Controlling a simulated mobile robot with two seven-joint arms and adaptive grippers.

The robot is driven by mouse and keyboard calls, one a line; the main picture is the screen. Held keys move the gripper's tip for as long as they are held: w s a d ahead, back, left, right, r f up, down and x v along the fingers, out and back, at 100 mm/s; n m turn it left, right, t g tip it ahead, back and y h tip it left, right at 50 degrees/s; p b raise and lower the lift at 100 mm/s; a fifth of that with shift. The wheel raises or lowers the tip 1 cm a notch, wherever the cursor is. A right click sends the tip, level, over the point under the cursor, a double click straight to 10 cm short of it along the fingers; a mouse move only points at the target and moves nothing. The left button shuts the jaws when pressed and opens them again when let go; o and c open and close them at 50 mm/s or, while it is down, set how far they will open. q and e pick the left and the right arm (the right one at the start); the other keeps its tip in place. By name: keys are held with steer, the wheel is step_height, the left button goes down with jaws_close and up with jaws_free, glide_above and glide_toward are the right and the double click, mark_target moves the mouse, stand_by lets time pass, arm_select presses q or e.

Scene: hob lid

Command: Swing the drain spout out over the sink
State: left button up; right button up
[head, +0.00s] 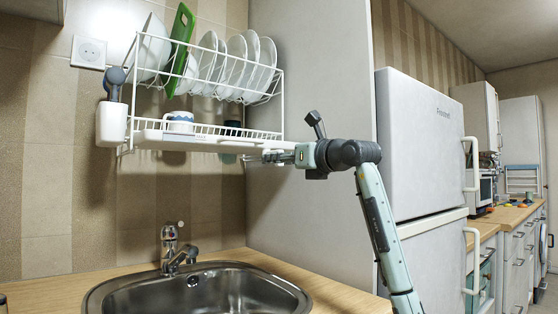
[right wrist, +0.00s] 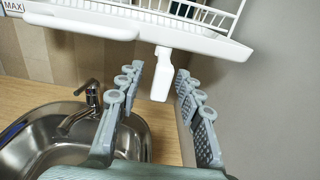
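The drain spout (right wrist: 162,78) is a short white piece hanging from the underside of the white drip tray (right wrist: 198,42) in the right wrist view. In the head view the tray (head: 190,141) sits under the wall dish rack, and I cannot make out the spout. My right gripper (head: 268,157) reaches left below the tray's right end. Its fingers are open in the right wrist view (right wrist: 160,78), with the spout showing between them, nearer the right finger. I cannot tell whether they touch. The steel sink (head: 205,292) lies below and to the left. My left gripper is not in view.
The white wire rack (head: 281,100) holds plates and a green board (head: 180,35). A white utensil cup (head: 111,125) hangs at its left end. A tap (head: 172,250) rises behind the sink. A tall grey panel (head: 310,60) stands close on the right, beside the fridge (head: 420,140).

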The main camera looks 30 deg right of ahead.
steer(key=s, duration=1.1)
steer(key=shift+s+d, duration=0.35)
steer(key=shift+s, duration=0.05)
